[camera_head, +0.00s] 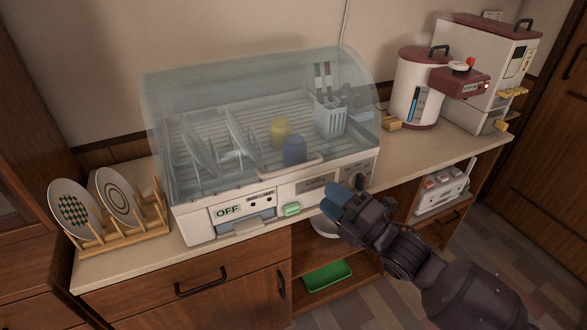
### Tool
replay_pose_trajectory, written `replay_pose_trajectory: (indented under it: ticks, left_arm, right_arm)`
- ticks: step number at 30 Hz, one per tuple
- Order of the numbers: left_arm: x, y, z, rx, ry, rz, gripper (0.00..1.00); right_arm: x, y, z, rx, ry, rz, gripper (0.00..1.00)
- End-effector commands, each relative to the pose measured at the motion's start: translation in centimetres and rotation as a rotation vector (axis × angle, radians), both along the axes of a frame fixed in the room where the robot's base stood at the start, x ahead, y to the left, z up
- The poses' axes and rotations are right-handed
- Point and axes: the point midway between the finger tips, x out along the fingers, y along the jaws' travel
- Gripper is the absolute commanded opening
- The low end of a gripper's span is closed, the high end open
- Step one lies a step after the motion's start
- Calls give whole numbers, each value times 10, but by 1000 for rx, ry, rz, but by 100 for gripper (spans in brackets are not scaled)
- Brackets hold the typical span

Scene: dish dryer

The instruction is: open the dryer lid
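The dish dryer (240,205) is a white appliance on the counter, with a sign reading OFF on its front. Its clear curved lid (215,80) is down over the rack, and a pale handle (291,163) runs along the lid's lower front. My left gripper is out of view.
A wooden plate rack (122,240) with two patterned plates stands left of the dryer. A red and white rice dispenser (417,90) and a larger machine (490,60) stand at the right. Below are drawers and an open shelf with a green tray (328,276).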

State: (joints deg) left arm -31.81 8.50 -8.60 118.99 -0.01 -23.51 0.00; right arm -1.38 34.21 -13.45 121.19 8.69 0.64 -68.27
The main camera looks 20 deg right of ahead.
Motion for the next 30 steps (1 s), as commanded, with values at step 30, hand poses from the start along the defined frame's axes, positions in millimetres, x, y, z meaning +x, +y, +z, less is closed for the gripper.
replay_pose_trajectory:
  ticks: [30]
  left_arm:
    - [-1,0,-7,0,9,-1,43]
  right_arm:
    - [90,47,18,-65,-38,-13,37]
